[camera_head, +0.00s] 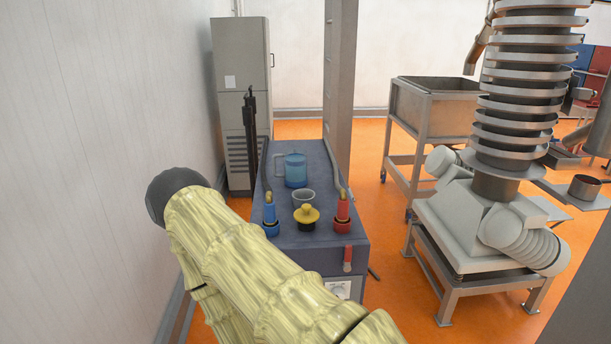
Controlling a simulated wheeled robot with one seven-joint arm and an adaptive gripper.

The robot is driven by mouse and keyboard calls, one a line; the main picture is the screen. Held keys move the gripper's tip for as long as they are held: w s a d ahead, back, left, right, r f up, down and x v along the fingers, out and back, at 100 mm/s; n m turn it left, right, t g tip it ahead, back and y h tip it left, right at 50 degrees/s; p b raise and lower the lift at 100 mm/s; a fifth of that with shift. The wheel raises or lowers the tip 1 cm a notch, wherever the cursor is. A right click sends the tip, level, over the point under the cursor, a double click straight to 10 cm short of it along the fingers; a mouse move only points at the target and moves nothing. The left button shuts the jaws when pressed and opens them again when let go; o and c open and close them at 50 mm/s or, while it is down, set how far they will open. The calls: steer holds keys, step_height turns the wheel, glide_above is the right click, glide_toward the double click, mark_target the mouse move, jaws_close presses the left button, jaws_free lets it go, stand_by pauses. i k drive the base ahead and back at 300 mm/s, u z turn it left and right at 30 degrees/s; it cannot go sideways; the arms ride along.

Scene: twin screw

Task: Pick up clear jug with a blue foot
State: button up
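The clear jug (295,171) stands upright on the dark blue-grey top of a low cabinet (323,247), towards its far end. Its lower part looks blue and its upper part paler. Its handle seems to be on the left side. My arm, in a yellowish cover with a dark rounded end, fills the lower left, in front of the cabinet's near left part. My gripper is not in view, and nothing is seen touching the jug.
A grey bowl (304,199) and a yellow-and-black knob (306,216) stand nearer than the jug. Blue (270,214) and red (343,212) hose fittings flank them. A grey post (340,90) rises right of the jug, and a white wall (120,120) is at left.

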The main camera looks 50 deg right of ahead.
mark_target(295, 174)
steer(key=z, duration=1.45)
steer(key=i, duration=0.8)
